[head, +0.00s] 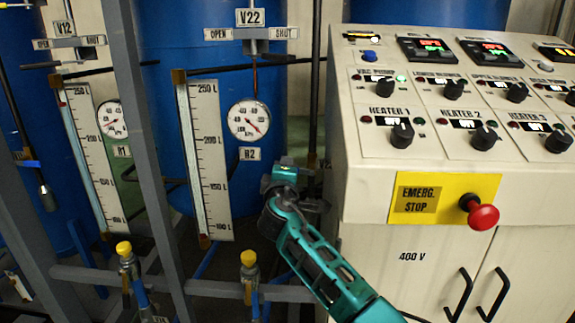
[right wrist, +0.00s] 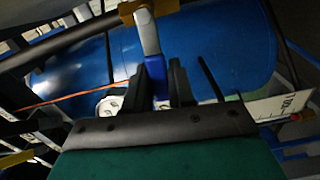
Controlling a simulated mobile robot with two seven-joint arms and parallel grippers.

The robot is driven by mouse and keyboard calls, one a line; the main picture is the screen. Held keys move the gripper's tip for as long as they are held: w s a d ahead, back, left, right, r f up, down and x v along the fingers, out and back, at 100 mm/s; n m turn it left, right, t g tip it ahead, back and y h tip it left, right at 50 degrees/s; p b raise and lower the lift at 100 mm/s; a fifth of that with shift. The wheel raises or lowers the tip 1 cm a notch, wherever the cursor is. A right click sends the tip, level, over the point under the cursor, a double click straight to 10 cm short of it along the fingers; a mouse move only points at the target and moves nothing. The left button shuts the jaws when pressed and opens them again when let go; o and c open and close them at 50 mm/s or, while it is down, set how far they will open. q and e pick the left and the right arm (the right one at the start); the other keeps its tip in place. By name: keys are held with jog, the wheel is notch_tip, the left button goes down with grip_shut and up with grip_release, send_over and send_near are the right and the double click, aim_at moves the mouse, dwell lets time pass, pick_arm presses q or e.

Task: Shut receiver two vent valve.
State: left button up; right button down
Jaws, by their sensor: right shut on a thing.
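The V22 sign (head: 250,17) hangs at the top of the head view, with an OPEN label (head: 218,34) on its left and a SHUT label (head: 284,33) on its right. My right gripper (head: 285,173) reaches in from the lower right, below and right of the R2 gauge (head: 250,120). In the right wrist view, my right gripper (right wrist: 163,85) is shut on a blue-handled lever (right wrist: 150,40). The lever runs up to a brass-coloured body (right wrist: 133,10). The head view hides the lever behind my gripper, so I cannot tell its position against the labels. My left gripper is out of view.
A white control cabinet (head: 365,208) with an emergency stop button (head: 480,214) stands close on the right. A grey frame post (head: 143,130) and a level scale (head: 207,160) are left of my arm. A blue tank (head: 185,35) stands behind.

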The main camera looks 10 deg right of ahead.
jog(key=shift+f+n, duration=0.25)
jog(key=shift+n, duration=0.35)
jog(key=c, duration=1)
grip_release()
jog(key=shift+f, duration=0.1)
jog(key=shift+c, duration=0.2)
jog(key=shift+s, duration=0.1)
jog(key=v, duration=1.2)
jog(key=shift+s+p, duration=0.35)
jog(key=shift+p, duration=0.05)
jog(key=shift+a, duration=0.15)
